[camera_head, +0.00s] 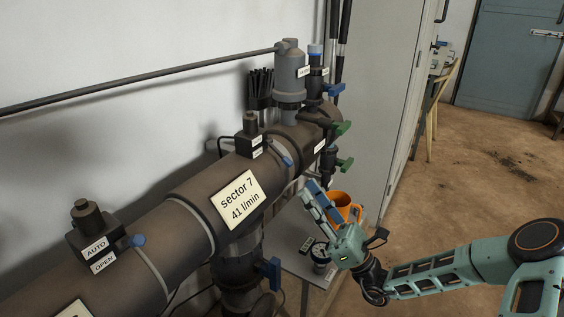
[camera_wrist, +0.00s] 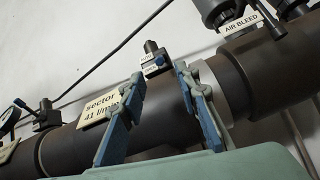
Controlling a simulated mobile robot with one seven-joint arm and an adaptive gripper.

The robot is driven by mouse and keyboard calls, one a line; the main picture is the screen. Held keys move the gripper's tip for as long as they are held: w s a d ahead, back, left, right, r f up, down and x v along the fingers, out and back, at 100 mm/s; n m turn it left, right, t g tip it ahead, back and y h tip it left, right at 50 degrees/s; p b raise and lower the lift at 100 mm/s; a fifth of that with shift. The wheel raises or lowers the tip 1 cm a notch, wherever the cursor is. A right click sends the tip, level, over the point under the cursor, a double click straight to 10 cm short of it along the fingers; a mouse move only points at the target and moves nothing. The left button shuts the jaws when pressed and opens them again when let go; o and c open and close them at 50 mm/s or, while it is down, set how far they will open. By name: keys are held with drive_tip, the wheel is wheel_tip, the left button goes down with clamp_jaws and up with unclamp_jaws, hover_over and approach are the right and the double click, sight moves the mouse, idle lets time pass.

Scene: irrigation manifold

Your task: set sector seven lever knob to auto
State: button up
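The sector 7 sign (camera_head: 238,199) is on the large dark pipe, and it also shows in the wrist view (camera_wrist: 98,105). Just beyond the sign, a small black valve head (camera_head: 250,140) with two labels has a blue lever knob (camera_head: 287,161) at its right. In the wrist view this valve head (camera_wrist: 152,56) and its blue knob (camera_wrist: 160,61) appear beyond and between my fingertips. The knob's setting is too small to tell. My gripper (camera_head: 315,197) is open and empty, to the right of the pipe and apart from the knob; its fingers (camera_wrist: 159,76) frame the pipe.
A nearer valve head (camera_head: 95,236) with AUTO and OPEN labels has its own blue knob (camera_head: 137,240). Green-handled valves (camera_head: 343,128) and a grey cylinder (camera_head: 289,75) stand farther along. An orange mug (camera_head: 342,201) and gauge (camera_head: 320,252) are on a small table beside my gripper.

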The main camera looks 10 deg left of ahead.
sight(285, 159)
drive_tip(key=b+x, duration=0.2)
drive_tip(key=x, duration=0.8)
drive_tip(key=shift+a+r, duration=0.15)
drive_tip(key=shift+r, duration=0.05)
clamp_jaws()
